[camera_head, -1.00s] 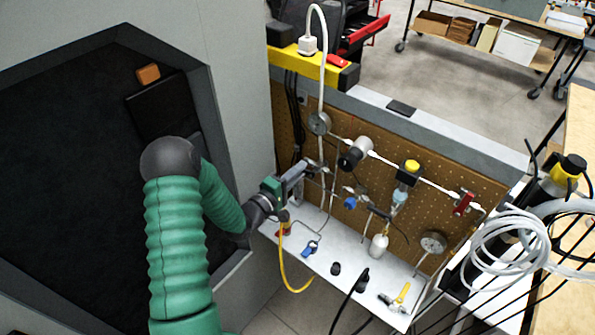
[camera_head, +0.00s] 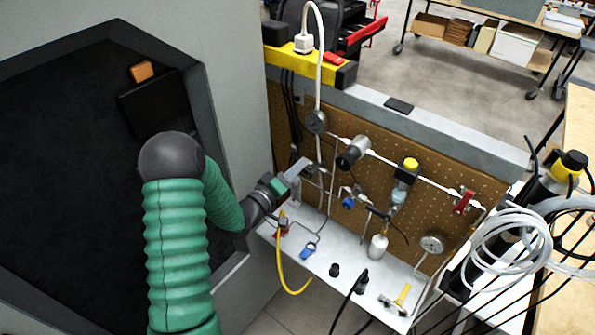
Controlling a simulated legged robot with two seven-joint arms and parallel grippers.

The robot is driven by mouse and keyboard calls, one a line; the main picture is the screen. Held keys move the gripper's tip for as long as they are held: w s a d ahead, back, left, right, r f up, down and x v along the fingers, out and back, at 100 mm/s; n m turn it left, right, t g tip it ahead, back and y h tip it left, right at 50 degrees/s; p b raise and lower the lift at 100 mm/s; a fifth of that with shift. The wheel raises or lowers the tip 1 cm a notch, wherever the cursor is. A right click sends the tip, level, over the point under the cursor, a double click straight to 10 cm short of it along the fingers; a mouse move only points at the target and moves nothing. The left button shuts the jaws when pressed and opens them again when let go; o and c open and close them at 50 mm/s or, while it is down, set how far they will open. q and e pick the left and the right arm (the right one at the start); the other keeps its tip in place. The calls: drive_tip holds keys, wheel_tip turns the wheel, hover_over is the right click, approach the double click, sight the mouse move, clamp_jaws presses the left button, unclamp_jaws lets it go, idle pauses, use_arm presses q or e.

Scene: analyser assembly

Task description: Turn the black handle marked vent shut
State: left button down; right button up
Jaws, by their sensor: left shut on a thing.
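My left gripper (camera_head: 299,169) reaches in from the left on its green-sleeved arm, at the left end of the brown pegboard panel (camera_head: 420,210). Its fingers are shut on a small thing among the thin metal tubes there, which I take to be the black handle. The gripper hides that handle, and no vent marking can be read from here. My right gripper is not in view.
A white shelf (camera_head: 345,275) below the panel holds small black caps, a blue-handled part (camera_head: 307,251) and a yellow-handled tool (camera_head: 402,295). Coiled tubing (camera_head: 510,250) crowds the right.

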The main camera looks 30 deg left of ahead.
use_arm(q)
drive_tip(key=shift+s+d+r+m+b, duration=0.1)
drive_tip(key=shift+d+r+m+b, duration=0.35)
drive_tip(key=shift+m+b, duration=1.1)
drive_tip(key=shift+w+d+r+m+b, duration=0.15)
drive_tip(key=shift+d+m+b, duration=0.5)
drive_tip(key=shift+m, duration=1.6)
drive_tip(key=shift+s+d+r+m+b, duration=0.15)
drive_tip(key=shift+d+r+m+b, duration=0.25)
drive_tip(key=shift+m+b, duration=1.25)
drive_tip(key=shift+m, duration=0.35)
drive_tip(key=shift+r+p, duration=0.1)
drive_tip(key=shift+p, duration=0.2)
drive_tip(key=c, duration=1.4)
unclamp_jaws()
drive_tip(key=shift+s+f, duration=0.15)
drive_tip(key=shift+f, duration=0.05)
